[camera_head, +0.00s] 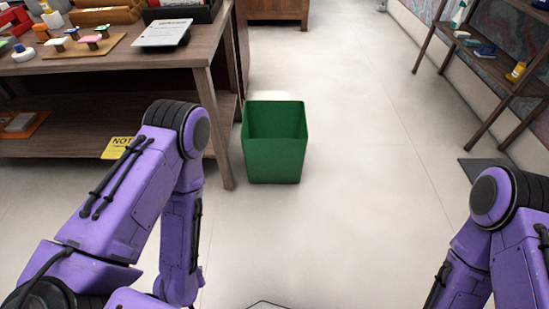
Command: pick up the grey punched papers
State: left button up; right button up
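A pale grey sheet-like item (162,32) with small print lies near the right front edge of the wooden desk (120,62). It has a dark underside or edge. I cannot tell whether it is the punched papers, as no holes can be made out. No other clear stack of grey punched papers shows. My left arm is bent in front of the desk and its lower part runs out of the bottom of the view. My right arm is at the lower right. Both grippers are outside the picture.
A green open bin (275,160) stands on the floor right of the desk. Mushroom-like pieces on a wooden board (85,46) lie left of the sheet. A yellow note (117,148) is on the low shelf. A dark rack (490,70) stands at right. The middle floor is clear.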

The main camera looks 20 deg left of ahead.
aim_at(161, 33)
jog(key=u, duration=0.5)
jog(key=i, duration=0.95)
jog(key=u, duration=0.15)
